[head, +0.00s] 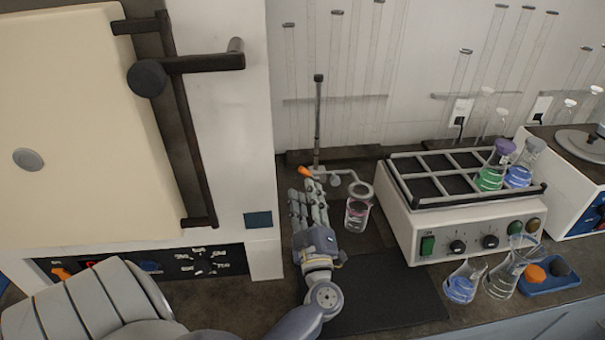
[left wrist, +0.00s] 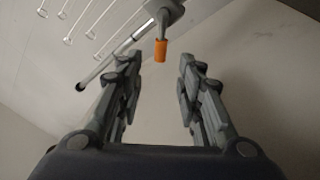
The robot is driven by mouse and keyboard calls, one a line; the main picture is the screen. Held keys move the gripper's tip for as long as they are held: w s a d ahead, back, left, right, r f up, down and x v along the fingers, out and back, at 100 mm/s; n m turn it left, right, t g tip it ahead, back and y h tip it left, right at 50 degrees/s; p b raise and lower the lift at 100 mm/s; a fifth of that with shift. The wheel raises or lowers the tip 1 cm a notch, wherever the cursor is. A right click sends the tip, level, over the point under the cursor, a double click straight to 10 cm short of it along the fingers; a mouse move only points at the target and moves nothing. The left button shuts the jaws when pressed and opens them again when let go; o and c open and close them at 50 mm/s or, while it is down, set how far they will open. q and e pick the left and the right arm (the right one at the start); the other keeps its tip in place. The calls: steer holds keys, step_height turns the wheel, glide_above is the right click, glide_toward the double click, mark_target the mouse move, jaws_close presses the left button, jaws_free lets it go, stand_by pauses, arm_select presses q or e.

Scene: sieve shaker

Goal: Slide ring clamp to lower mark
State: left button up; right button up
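The ring stand's dark rod (head: 318,115) stands upright near the back wall. The ring clamp (head: 342,172) sits low on the rod, with its ring (head: 361,190) above a beaker (head: 357,215) holding reddish contents. The clamp has an orange knob (head: 304,171), which also shows in the left wrist view (left wrist: 160,50). My left gripper (head: 308,188) reaches toward the knob. In the left wrist view its two fingers (left wrist: 158,75) are apart, with the knob in the gap beyond or near the fingertips. I cannot tell whether they touch it. My right gripper is not in view.
A shaker (head: 465,225) with flasks stands to the right. Loose flasks (head: 463,282) stand before it. A large cream oven (head: 75,130) is close on the left. A dark mat (head: 385,295) lies in front, bare. Tall glass tubes (head: 375,70) hang on the wall behind.

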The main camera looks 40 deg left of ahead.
mark_target(302, 173)
arm_select(q)
steer(key=p+x, duration=0.1)
steer(key=x, duration=0.5)
steer(key=shift+w+a, duration=0.15)
steer(key=shift+a, duration=0.05)
steer(key=shift+c, duration=0.3)
jaws_close()
